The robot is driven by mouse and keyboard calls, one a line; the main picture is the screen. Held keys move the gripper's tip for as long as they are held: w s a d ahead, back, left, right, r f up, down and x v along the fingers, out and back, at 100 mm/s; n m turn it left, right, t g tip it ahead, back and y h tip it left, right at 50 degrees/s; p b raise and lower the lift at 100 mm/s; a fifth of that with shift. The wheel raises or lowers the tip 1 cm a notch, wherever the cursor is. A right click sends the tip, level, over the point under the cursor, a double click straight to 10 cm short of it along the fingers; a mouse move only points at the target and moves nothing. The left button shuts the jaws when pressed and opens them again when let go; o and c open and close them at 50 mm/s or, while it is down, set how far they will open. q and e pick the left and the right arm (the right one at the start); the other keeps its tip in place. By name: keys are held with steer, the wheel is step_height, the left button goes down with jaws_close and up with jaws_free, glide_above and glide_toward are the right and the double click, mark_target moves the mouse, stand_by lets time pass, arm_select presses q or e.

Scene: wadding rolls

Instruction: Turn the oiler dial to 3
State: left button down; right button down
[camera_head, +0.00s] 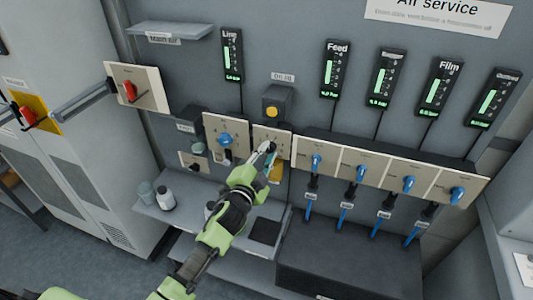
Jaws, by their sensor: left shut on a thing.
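A cream dial plate (283,135) is on the grey wall panel, below a dark box with a round yellow part (272,112). My left gripper (268,150) reaches up from below to the front of this plate. It is shut on the oiler dial, which its fingers almost wholly hide. I cannot read the dial's setting or the numbers around it. A small label (283,77) above the box is too small to read surely. My right gripper is not in view.
Left of the gripper is another plate with a blue knob (225,140). A row of blue valve knobs (316,162) runs to the right. Below are a shelf with a white bottle (165,198) and a yellow part (277,172) close to my gripper. Lit gauges (335,70) hang above.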

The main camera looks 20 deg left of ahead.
arm_select(q)
steer(key=shift+m, duration=2.2)
steer(key=c, duration=1.8)
jaws_free()
steer(key=shift+s, duration=0.1)
steer(key=s, duration=1.1)
steer(key=shift+s+a+r, duration=0.15)
steer(key=shift+s+r, duration=0.15)
steer(key=shift+s, duration=0.1)
